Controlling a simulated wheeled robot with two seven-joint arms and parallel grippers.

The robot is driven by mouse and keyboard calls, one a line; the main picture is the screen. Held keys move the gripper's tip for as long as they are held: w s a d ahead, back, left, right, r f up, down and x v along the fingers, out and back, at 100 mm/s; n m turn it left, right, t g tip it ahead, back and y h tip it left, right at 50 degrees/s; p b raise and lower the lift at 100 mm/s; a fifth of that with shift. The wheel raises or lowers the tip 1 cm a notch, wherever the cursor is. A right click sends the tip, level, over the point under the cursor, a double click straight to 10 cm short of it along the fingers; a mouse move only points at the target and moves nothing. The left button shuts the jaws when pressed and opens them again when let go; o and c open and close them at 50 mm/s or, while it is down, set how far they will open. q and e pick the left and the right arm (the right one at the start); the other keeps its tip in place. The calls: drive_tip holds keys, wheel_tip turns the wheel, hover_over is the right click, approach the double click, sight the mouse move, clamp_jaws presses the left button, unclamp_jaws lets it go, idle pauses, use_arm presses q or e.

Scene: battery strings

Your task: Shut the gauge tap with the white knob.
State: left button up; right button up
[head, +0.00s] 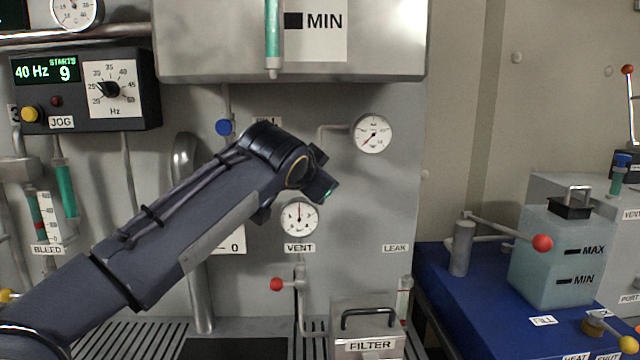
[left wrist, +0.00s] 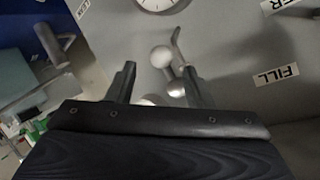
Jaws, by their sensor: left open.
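The white knob (left wrist: 160,56) shows in the left wrist view as a pale ball on the grey panel. A curved metal piece (left wrist: 177,45) and a smaller pale ball (left wrist: 176,88) are beside it. My left gripper (left wrist: 159,70) is open, its two fingers pointing at the panel on either side of the knob in the picture. I cannot tell how far the knob lies beyond the fingertips. In the head view my left gripper (head: 320,184) is above the round gauge (head: 300,217), and my arm hides the knob. My right gripper is out of view.
An upper gauge (head: 372,133) sits right of my gripper on a bent pipe. A red-knobbed tap (head: 277,284) is below the VENT label (head: 300,248). A blue knob (head: 223,127) is left of my wrist. The panel between upper gauge and LEAK label (head: 396,248) is bare.

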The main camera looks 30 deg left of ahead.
use_arm(q)
drive_tip(key=shift+v, duration=1.1)
drive_tip(key=shift+f, duration=0.15)
drive_tip(key=s+d+f+n+g+h+p, duration=0.2)
drive_tip(key=s+d+f, duration=0.1)
drive_tip(key=s+f, duration=0.6)
drive_tip(key=s+d+f+n+g+h+p, duration=0.1)
drive_tip(key=s+d+f+n+g+h, duration=0.1)
drive_tip(key=s+f, duration=0.8)
drive_tip(key=s+d+f+n+g+h+p, duration=0.2)
drive_tip(key=s+d+f, duration=0.3)
drive_tip(key=s+f, duration=0.4)
drive_tip(key=shift+s+d+f+g+h+p, duration=0.2)
drive_tip(key=shift+d+f+g+h+p, duration=0.15)
drive_tip(key=shift+f+g+h, duration=0.25)
